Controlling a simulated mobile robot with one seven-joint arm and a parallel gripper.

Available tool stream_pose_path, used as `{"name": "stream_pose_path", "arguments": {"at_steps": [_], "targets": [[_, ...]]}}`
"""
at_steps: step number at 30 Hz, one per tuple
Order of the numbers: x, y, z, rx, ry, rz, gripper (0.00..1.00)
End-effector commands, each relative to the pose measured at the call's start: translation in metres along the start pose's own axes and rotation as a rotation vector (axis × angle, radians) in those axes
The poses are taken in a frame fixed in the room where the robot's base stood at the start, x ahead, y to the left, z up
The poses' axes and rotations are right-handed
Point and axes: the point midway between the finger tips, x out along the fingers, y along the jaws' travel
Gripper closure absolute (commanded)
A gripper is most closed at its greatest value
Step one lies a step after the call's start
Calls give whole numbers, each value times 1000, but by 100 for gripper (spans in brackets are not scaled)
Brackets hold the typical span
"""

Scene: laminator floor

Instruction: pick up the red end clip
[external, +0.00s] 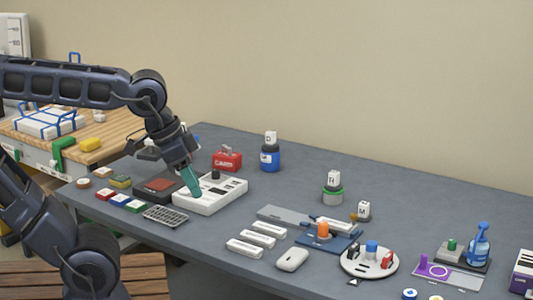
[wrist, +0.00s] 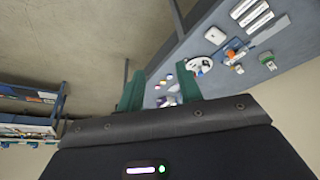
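Small red pieces that look like end clips stand on a round white tray (external: 370,273) at the right of the table; the clearest red clip (external: 387,258) is at the tray's right side, and a blue-topped piece (external: 371,248) stands near it. I cannot tell the exact clip shape at this size. My gripper (external: 192,184) is far to the left, over a white slotted box (external: 222,192). In the wrist view, the green fingers of my gripper (wrist: 161,92) are wide apart with nothing between them. No red clip is clear in the wrist view.
White bars (external: 269,229), an orange-topped piece (external: 323,229) and a white mouse-like object (external: 292,259) lie between my gripper and the tray. A red box (external: 227,161) and a blue jar (external: 270,158) stand behind.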

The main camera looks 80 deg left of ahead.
Motion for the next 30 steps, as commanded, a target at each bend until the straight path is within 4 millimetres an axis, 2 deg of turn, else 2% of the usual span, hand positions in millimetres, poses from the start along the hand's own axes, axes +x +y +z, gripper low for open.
{"name": "stream_pose_path", "arguments": {"at_steps": [3,8,9,17,20,23,30], "targets": [[0,0,0,0,0,0,62],[0,0,0,0,0,0,31],[0,0,0,0,0,0,27],[0,0,0,-2,0,0,27],[1,0,-6,-28,-5,5,27],[4,0,-21,-95,-16,16,27],[20,-2,-77,-362,-60,56,27]]}}
